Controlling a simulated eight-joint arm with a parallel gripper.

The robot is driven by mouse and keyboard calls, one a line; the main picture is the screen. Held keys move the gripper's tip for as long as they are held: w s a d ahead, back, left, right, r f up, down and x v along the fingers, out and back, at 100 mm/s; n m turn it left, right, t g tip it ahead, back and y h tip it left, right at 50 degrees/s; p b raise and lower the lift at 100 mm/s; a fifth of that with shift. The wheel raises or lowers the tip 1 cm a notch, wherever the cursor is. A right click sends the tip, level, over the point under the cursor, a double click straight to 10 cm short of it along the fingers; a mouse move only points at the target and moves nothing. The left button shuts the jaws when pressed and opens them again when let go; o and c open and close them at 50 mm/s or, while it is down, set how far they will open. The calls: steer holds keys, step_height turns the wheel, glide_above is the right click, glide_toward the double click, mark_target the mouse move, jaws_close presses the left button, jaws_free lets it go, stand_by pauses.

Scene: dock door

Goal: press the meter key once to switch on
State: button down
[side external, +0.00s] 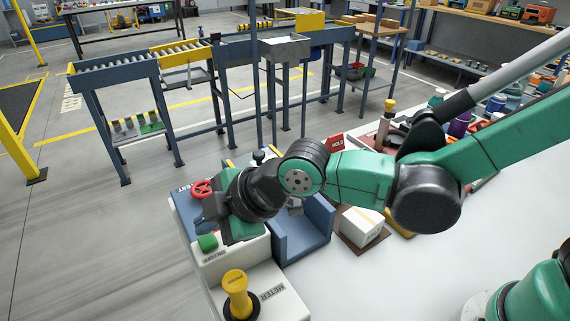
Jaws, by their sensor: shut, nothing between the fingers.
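A white box (275,306) lettered METER stands at the front edge of the white table. A yellow key (235,283) stands upright on it from a round black base. My gripper (209,212) is shut and empty, behind the yellow key and apart from it in the picture. It is near a green button (208,242) on a pale box with small lettering. My wrist hides part of that box, and the fingertips are hard to make out. I cannot tell whether they touch anything there.
A red handwheel (202,190) sits just behind my gripper. A blue open holder (303,236) and a white carton (361,227) stand to the right. A red HOLD sign (336,143) and assorted goods lie farther back.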

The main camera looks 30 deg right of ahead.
mark_target(214, 240)
steer(key=shift+f, duration=0.2)
steer(key=shift+f, duration=0.25)
steer(key=shift+f, duration=0.45)
stand_by(0.8)
steer(key=shift+r, duration=0.9)
steer(key=shift+r, duration=0.1)
steer(key=shift+r, duration=2.4)
